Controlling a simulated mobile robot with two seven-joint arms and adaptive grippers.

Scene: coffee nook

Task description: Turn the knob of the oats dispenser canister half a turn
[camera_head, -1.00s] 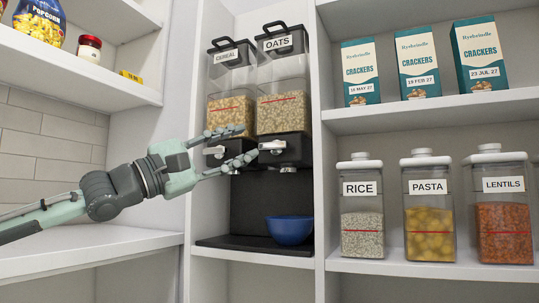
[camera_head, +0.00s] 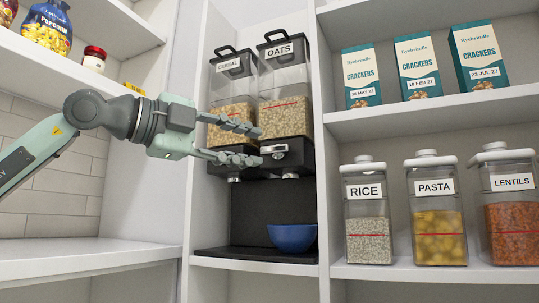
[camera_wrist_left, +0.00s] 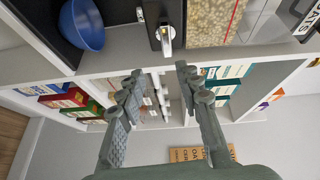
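The oats canister (camera_head: 283,90) is the right one of two clear dispensers, part filled with oats. Its metal knob (camera_head: 280,149) is on the black base below. The knob also shows in the wrist view (camera_wrist_left: 166,38), beyond my fingertips and between their lines. My left gripper (camera_head: 261,146) is open and empty, with one finger above the other and the tips just left of the knob. In the wrist view my left gripper (camera_wrist_left: 158,73) shows a gap between its fingers and the knob. The cereal dispenser's knob is hidden behind my fingers. My right gripper is not in view.
The cereal canister (camera_head: 232,85) stands close on the left. A blue bowl (camera_head: 291,237) sits on the black tray (camera_head: 230,254) below the oats outlet. A white upright panel (camera_head: 323,190) separates the shelves of jars and cracker boxes on the right.

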